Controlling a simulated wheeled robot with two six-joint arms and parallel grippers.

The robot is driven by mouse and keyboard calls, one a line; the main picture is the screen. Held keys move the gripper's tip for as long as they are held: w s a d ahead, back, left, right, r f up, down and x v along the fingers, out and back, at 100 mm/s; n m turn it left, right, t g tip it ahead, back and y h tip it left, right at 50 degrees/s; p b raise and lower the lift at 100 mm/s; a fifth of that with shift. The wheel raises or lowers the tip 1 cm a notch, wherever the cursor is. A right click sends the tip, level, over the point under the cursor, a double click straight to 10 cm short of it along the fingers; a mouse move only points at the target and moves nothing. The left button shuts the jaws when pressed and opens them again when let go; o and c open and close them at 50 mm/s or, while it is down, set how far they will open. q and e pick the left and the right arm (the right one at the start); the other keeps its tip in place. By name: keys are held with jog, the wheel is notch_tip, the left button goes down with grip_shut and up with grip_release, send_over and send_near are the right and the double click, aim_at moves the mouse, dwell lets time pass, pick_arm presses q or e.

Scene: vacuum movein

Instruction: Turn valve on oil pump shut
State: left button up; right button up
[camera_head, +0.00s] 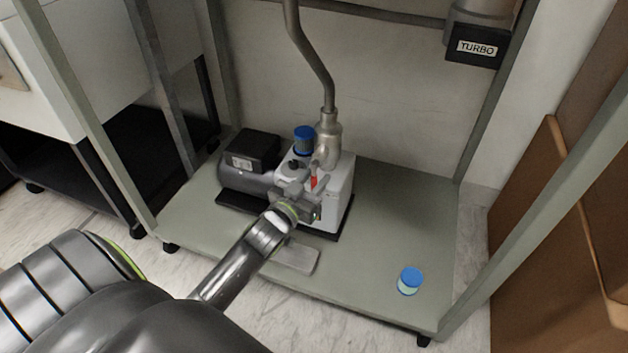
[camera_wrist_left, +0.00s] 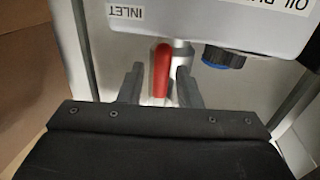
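The oil pump (camera_head: 341,187) stands on the grey-green lower shelf, with a dark motor on its left and a metal pipe rising from it. The valve's red handle (camera_head: 314,181) shows at the front of the pump. My left gripper (camera_head: 308,197) is at the pump front, close to this handle. In the left wrist view the red handle (camera_wrist_left: 161,70) stands between the two fingers of my left gripper (camera_wrist_left: 160,82), with a small gap on each side. The gripper is open. The pump's white face (camera_wrist_left: 220,18) shows an upside-down INLET label. My right gripper is out of view.
A small blue-capped jar (camera_head: 409,281) stands at the shelf's front right. A blue cap (camera_head: 304,139) is on top of the pump. Frame posts rise on both sides of the shelf. A TURBO box (camera_head: 476,47) hangs at upper right. The right part of the shelf is mostly clear.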

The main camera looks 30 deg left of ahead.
pick_arm(q)
grip_shut()
dwell(0.4)
